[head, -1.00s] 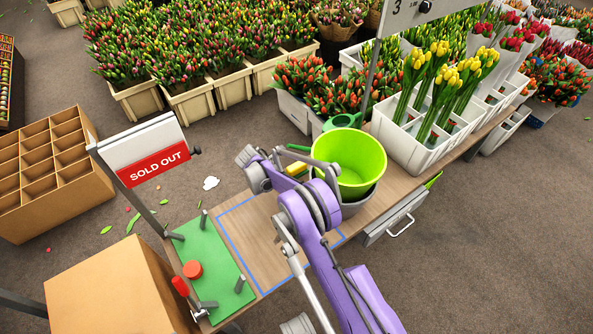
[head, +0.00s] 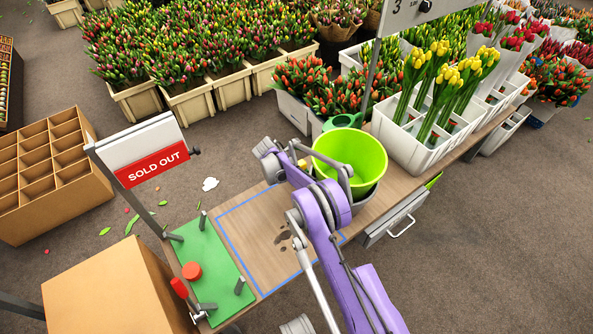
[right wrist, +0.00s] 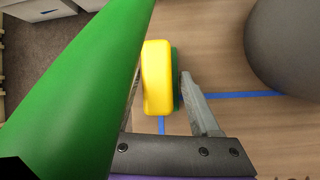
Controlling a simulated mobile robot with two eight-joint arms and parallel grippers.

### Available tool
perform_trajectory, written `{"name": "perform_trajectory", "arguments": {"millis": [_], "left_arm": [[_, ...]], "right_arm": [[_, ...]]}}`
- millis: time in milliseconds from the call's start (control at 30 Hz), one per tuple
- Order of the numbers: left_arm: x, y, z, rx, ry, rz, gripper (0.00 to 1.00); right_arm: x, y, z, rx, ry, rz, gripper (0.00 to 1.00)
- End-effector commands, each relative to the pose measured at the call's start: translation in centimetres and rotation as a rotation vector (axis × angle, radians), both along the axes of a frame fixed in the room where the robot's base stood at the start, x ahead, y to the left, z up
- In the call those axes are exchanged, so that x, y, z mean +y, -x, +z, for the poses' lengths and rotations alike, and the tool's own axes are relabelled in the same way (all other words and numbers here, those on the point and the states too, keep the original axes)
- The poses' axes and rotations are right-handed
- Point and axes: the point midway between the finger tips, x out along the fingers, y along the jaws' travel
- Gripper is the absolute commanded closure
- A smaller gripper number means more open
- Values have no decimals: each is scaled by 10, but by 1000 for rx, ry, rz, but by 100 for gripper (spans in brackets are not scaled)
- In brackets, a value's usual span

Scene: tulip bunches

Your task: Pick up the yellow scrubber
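The yellow scrubber (right wrist: 157,92) with a green pad on its right side lies on the wooden table in the right wrist view. My right gripper (right wrist: 161,72) has its fingers apart, one on each side of the scrubber. The right finger's tip is close to the green pad; I cannot tell whether it touches. The left finger is mostly hidden behind a large green object (right wrist: 75,85) close to the camera. In the head view my purple right arm covers most of the scrubber; only a small yellow bit (head: 303,163) shows. My left gripper is not in view.
A lime-green bucket (head: 350,150) sits in a grey one, right of the scrubber; the grey bucket (right wrist: 290,50) shows close in the right wrist view. A blue-taped rectangle marks the table (head: 255,225). A green mat (head: 212,262) with a red puck (head: 191,271) is at left.

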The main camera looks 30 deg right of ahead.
Motion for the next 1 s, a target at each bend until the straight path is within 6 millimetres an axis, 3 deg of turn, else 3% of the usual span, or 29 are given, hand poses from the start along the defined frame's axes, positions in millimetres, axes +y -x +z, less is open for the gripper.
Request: {"name": "perform_trajectory", "arguments": {"millis": [33, 333, 800, 1000], "left_arm": [[0, 0, 0, 0, 0, 0, 44], [0, 0, 0, 0, 0, 0, 44], [0, 0, 0, 0, 0, 0, 44], [0, 0, 3, -1, 0, 0, 44]], "right_arm": [[0, 0, 0, 0, 0, 0, 48], [1, 0, 0, 0, -1, 0, 100], [1, 0, 0, -1, -1, -1, 100], [1, 0, 12, 0, -1, 0, 100]]}}
